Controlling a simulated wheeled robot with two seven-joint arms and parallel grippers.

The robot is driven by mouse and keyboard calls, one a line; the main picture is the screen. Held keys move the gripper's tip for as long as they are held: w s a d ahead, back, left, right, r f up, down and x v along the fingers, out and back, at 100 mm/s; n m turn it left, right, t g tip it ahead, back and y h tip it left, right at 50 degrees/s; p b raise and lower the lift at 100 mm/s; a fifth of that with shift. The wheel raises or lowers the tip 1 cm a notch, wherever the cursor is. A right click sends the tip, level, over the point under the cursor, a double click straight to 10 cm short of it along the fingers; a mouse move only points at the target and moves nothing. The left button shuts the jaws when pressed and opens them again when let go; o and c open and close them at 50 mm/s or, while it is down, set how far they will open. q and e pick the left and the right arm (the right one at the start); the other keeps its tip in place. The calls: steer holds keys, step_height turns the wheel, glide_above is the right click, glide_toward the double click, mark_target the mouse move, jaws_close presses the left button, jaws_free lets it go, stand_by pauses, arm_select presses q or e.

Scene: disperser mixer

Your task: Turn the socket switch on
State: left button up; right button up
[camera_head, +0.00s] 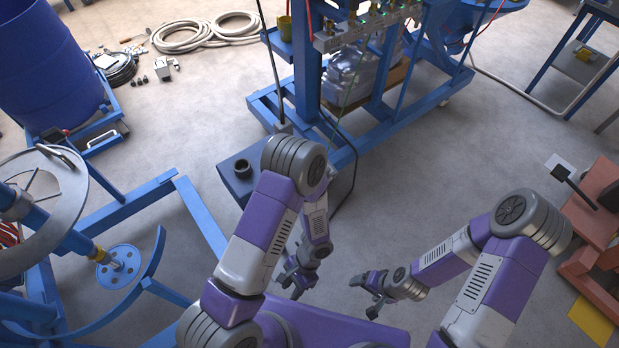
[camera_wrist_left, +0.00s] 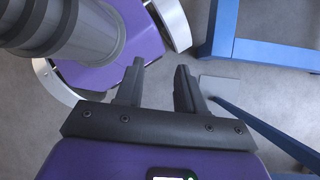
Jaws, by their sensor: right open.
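I cannot make out a socket or its switch in either view. My left gripper (camera_head: 292,284) hangs over the grey floor near the front middle of the head view. In the left wrist view its two dark fingers (camera_wrist_left: 158,78) stand apart with nothing between them, so it is open. My right gripper (camera_head: 364,297) is to the right of the left one, also over the floor. Its fingers are apart and it holds nothing that I can see.
A blue machine frame (camera_head: 409,112) with hoses and valves stands at the back middle. A blue barrel (camera_head: 45,65) stands at the upper left, above blue framework (camera_head: 150,194). A red-orange stand (camera_head: 594,212) is at the right. Floor between is clear.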

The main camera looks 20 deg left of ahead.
arm_select(q)
steer(key=w+a+r+m+t+y, duration=0.4)
steer(key=w+y, duration=0.3)
steer(key=w, duration=0.1)
steer(key=w+d+r+m+t+y, duration=0.2)
steer(key=w+d+r+t, duration=0.1)
steer(key=w+r+t, duration=0.35)
steer(key=w+d+r+m+t+y, duration=0.2)
steer(key=w+d+r+m+t, duration=0.15)
steer(key=w+r+t, duration=0.3)
steer(key=r+x, duration=0.1)
steer(key=x, duration=0.6)
steer(key=shift+w+g, duration=0.3)
steer(key=shift+w, duration=0.05)
steer(key=shift+d+r+n, duration=0.1)
steer(key=shift+r+n, duration=0.05)
steer(key=shift+n, duration=0.1)
steer(key=c, duration=0.7)
